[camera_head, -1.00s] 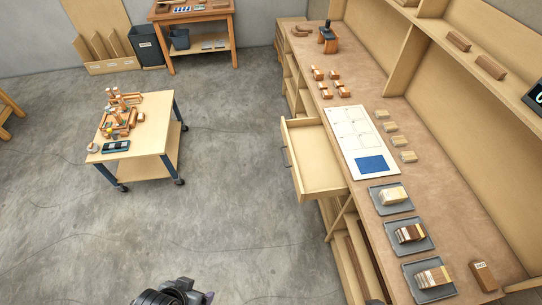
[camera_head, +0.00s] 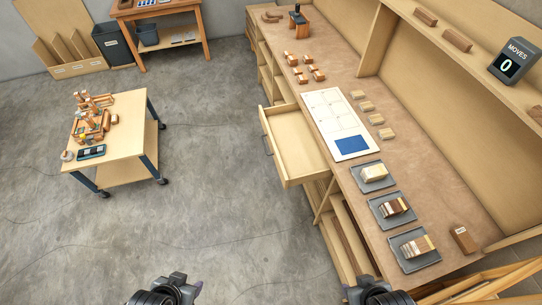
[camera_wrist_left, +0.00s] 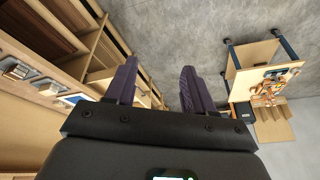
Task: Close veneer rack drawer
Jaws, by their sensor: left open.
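The veneer rack drawer (camera_head: 303,150) is a pale wooden box pulled out from under the long workbench, toward the left of the picture. It looks empty, and its dark handle (camera_head: 267,145) is on its outer front. My left gripper (camera_head: 185,284) is at the bottom of the head view, well apart from the drawer over the floor. In the left wrist view its two dark fingers (camera_wrist_left: 158,85) are spread with nothing between them. My right gripper (camera_head: 372,284) is at the bottom right, beside the bench's lower shelves; its finger gap is unclear.
The workbench (camera_head: 425,175) carries grey trays (camera_head: 408,258) of veneer pieces and a white board (camera_head: 318,100). A wheeled cart (camera_head: 125,135) stands at left. The floor (camera_head: 200,200) between cart and bench is clear.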

